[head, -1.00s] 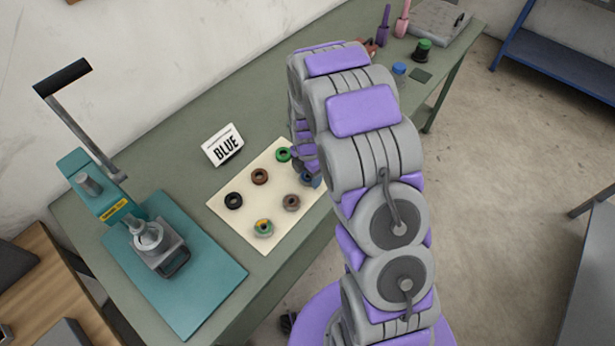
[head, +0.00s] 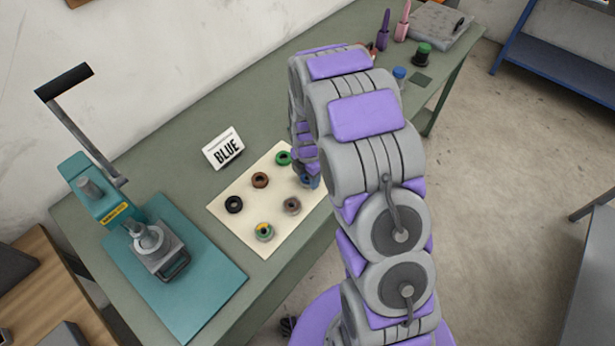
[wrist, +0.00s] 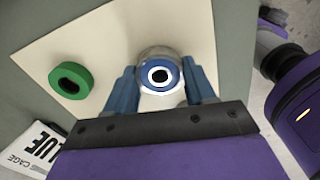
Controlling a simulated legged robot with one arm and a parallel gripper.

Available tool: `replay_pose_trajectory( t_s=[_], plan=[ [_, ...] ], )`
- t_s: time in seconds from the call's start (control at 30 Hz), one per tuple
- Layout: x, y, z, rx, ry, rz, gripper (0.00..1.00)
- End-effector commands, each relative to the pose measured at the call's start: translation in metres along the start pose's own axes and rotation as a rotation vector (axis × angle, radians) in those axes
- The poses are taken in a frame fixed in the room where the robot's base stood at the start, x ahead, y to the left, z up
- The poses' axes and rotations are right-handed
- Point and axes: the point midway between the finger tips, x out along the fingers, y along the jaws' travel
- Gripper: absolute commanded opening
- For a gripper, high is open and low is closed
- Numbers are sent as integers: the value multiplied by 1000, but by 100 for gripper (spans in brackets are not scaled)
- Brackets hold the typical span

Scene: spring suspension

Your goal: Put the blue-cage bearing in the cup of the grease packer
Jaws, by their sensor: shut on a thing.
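The blue-cage bearing (wrist: 158,75) is a silver ring with a blue band and a dark bore. In the wrist view it sits between the two blue fingers of my gripper (wrist: 160,90), which is shut on it over the cream sheet. I cannot tell whether it still touches the sheet. In the head view my gripper (head: 309,181) is mostly hidden behind my arm, at the sheet's right side. The grease packer (head: 105,205) is a teal press with a raised black-handled lever at the left of the bench. Its cup (head: 148,239) is a round silver part at the front.
Bench between sheet and packer is clear.

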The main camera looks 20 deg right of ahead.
Motion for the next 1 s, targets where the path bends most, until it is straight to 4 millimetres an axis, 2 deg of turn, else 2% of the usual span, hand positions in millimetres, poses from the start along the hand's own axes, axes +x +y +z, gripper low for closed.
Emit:
replay_pose_trajectory(
  t_s=[0.23, 0.53, 0.83, 1.0],
  plan=[
    [-32, 1, 0, 0, -1, 3, 11],
    [-34, -41, -21, 1, 0, 0, 11],
    [-39, -99, -50, 0, 2, -3, 11],
    [-41, -122, -62, 1, 2, -3, 11]
  ],
)
